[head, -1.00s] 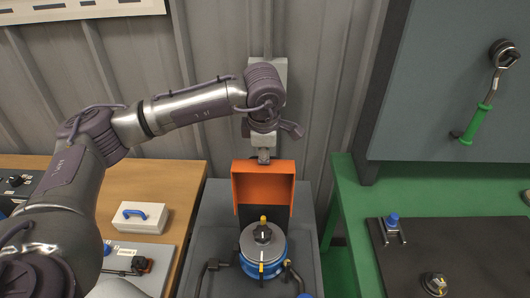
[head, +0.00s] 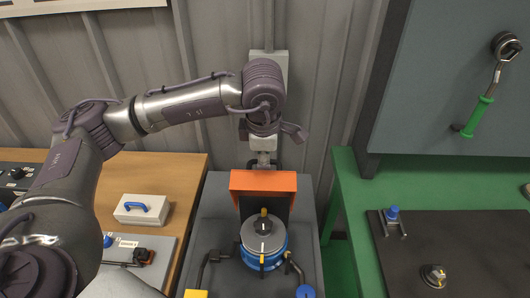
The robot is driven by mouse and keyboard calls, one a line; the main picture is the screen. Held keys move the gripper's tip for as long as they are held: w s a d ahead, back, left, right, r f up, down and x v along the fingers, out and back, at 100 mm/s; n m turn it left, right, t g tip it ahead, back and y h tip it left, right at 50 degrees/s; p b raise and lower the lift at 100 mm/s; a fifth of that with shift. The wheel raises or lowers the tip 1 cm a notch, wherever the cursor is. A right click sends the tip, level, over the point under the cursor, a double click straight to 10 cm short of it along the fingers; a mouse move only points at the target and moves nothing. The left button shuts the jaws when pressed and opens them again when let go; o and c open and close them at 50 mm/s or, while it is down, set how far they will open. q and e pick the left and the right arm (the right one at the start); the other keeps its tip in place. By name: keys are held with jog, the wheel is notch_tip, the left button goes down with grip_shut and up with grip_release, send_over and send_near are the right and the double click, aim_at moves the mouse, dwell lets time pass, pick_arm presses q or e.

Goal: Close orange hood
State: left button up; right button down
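The orange hood (head: 263,181) stands at the back of the grey stand (head: 220,215), behind the rotor. It is partly raised and leans forward, with its dark inside facing the front. Under and in front of it sits the blue rotor unit with a grey top and black-and-yellow knob (head: 263,243). My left gripper (head: 263,160) points down just behind the hood's top edge. Its fingertips are partly hidden by the hood, so contact and finger opening are unclear. My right gripper is not in view.
A wooden table at left holds a white box with a blue handle (head: 142,209). A green bench (head: 349,190) at right carries a dark board with a blue-topped clamp (head: 393,215). A grey cabinet with a green-handled tool (head: 477,117) stands above. A ribbed wall is close behind.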

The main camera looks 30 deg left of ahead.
pick_arm(q)
jog(key=shift+s+f, duration=0.2)
jog(key=shift+f, duration=0.15)
jog(key=shift+s+d+b, duration=0.2)
jog(key=shift+s, duration=0.3)
jog(key=shift+s+d+b, duration=0.2)
jog(key=shift+s, duration=0.25)
jog(key=shift+w, duration=0.1)
jog(key=o, duration=0.9)
jog(key=shift+r, duration=0.15)
jog(key=shift+o, duration=0.2)
jog(key=shift+p+v, duration=1.15)
jog(key=shift+v, duration=1.8)
